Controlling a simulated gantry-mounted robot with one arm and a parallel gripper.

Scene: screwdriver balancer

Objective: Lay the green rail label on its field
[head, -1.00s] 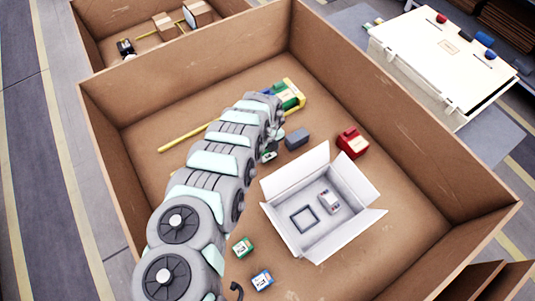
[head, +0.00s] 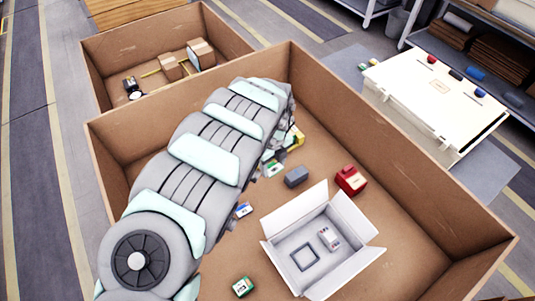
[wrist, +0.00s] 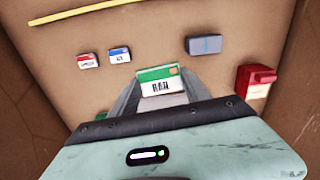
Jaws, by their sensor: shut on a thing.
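The green rail label (wrist: 158,86), a small white card with a green top band reading "RAIL", sits between the two fingers of my gripper (wrist: 157,80) in the wrist view. My gripper is shut on it. In the head view the green rail label (head: 275,169) shows at the end of my arm, left of the grey block and above the cardboard floor. An open white box (head: 345,262) stands to the lower right, with a dark square outline (head: 305,257) on its floor. I cannot tell whether that outline is the label's field.
A blue-topped label (head: 244,210) and another green-topped item (head: 242,286) lie on the floor. Tall cardboard walls (head: 400,150) enclose the area. A yellow rod (wrist: 85,12) lies beyond.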

